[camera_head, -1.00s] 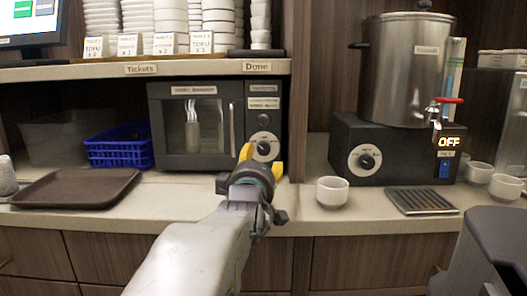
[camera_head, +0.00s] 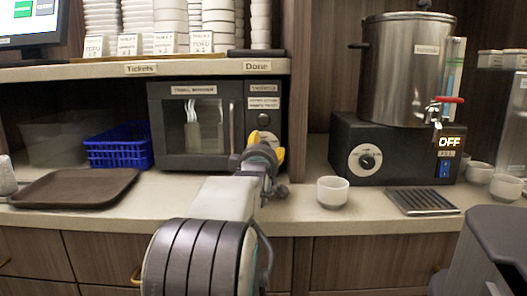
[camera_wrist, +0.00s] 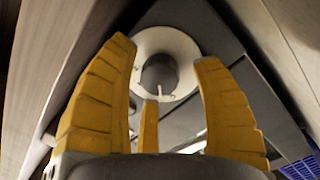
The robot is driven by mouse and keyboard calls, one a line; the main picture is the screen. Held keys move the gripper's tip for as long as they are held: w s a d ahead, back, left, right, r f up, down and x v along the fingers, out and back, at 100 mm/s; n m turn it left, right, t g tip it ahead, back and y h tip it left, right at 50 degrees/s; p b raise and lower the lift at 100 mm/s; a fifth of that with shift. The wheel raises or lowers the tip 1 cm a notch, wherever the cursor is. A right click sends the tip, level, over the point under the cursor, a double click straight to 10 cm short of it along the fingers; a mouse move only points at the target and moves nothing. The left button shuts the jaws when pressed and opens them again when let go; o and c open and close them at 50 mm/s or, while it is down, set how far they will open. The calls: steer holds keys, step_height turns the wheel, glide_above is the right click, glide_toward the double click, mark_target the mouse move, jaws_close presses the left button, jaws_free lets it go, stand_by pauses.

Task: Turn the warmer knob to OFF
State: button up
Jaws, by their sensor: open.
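The black warmer (camera_head: 207,145) stands under the shelf, with a glass window and labels on its front. Its dark knob, on a round pale dial (camera_head: 264,134), is at the lower right of the front and partly hidden by my gripper (camera_head: 260,151). In the wrist view, the dark knob (camera_wrist: 159,75) sits on its pale dial with a short light mark on its face. My gripper (camera_wrist: 165,56) is open there, with yellow fingers on either side of the knob. I cannot tell whether they touch it. The dial's lettering is not readable.
A boiler (camera_head: 405,70) stands on a black base with its own knob (camera_head: 366,160) and an "OFF" display. A white cup (camera_head: 332,190) is on the counter right of my arm. A brown tray (camera_head: 75,188) and blue basket (camera_head: 120,148) are at left.

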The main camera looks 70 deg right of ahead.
steer(key=shift+o, duration=0.2)
steer(key=shift+d, duration=0.1)
steer(key=c, duration=1.2)
steer(key=shift+f+n+b, duration=0.15)
steer(key=shift+n+b, duration=0.75)
steer(key=shift+c, duration=0.2)
steer(key=shift+n, duration=0.6)
jaws_close()
steer(key=shift+r, duration=0.2)
steer(key=o, duration=1.2)
jaws_free()
steer(key=shift+v, duration=6.05)
